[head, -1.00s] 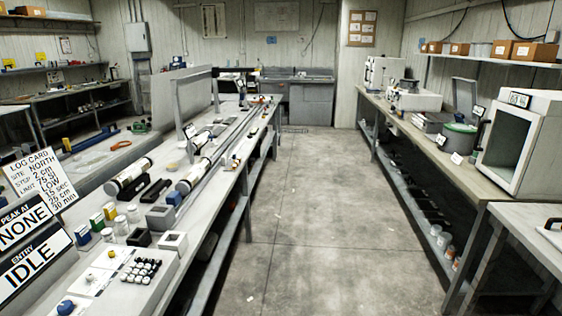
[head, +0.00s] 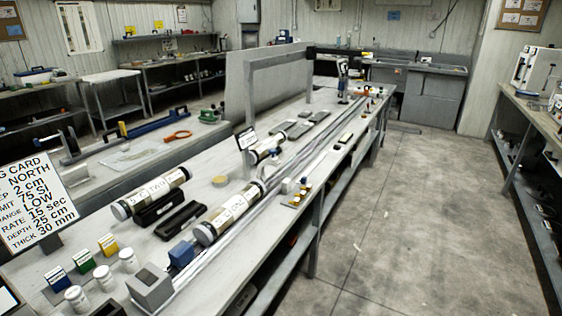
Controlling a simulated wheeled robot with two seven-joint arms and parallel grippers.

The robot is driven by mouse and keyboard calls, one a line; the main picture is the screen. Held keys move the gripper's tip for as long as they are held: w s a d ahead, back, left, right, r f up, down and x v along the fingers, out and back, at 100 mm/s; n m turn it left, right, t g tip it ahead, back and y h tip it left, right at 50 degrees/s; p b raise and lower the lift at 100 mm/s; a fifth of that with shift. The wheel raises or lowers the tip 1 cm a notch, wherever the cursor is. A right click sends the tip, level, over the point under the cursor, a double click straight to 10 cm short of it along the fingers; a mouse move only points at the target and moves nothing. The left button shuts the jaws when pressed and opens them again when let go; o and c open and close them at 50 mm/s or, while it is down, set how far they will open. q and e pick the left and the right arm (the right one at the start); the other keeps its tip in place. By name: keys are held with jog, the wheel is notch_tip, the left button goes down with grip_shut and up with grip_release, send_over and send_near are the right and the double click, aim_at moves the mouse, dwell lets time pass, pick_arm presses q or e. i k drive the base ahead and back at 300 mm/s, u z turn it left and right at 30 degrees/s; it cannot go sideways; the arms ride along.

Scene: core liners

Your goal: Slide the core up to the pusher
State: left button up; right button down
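A white core liner (head: 228,213) with a dark-ringed near end and a written label lies lengthwise on the long bench, just left of the metal rail track (head: 300,155). A second labelled liner (head: 150,192) lies to its left, and a shorter one (head: 268,149) lies farther back beside the track. A blue block (head: 182,254) stands a little short of the first liner's near end, with a gap between. I cannot tell for sure which part is the pusher. Neither of my grippers shows in the head view.
A grey gantry frame (head: 249,95) spans the bench behind the liners. Black cradles (head: 178,219), small white jars (head: 78,299), coloured boxes (head: 107,245) and a grey box (head: 150,288) crowd the near end. The floor aisle (head: 400,220) right of the bench is clear.

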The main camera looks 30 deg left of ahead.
aim_at(206, 232)
jog(key=i, duration=1.8)
jog(key=u, duration=1.45)
